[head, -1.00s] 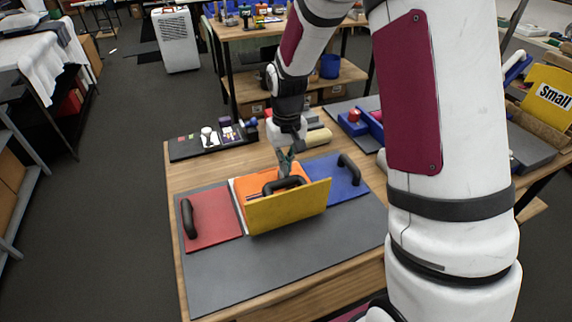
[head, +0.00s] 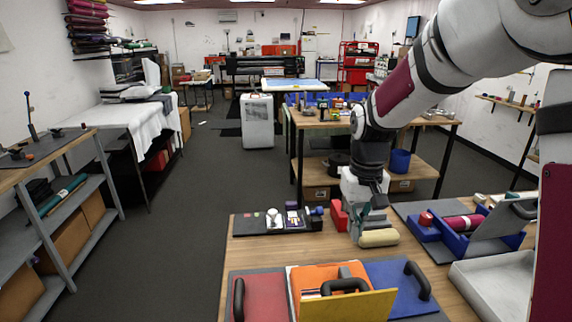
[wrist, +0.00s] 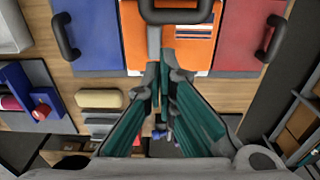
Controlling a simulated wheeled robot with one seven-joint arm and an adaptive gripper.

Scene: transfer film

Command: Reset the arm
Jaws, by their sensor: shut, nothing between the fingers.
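My gripper (head: 362,234) shows in the head view above the wooden table, behind the orange panel. Its teal fingers also show in the wrist view (wrist: 161,66), with their tips together and nothing between them. The arm comes down from the upper right. A tilted yellow panel (head: 350,306) and a black handle (head: 345,285) stand by the orange panel (head: 312,275). In the wrist view, the black handle (wrist: 176,15) lies just beyond the fingertips. The gripper appears apart from it.
A red panel (head: 265,296) and a blue panel (head: 395,278) flank the orange one. A cream roll (head: 378,238) lies close by the gripper in the head view. A dark tray (head: 250,222) is at the table's back left. A blue holder (head: 445,235) and a grey tray (head: 490,285) are on the right.

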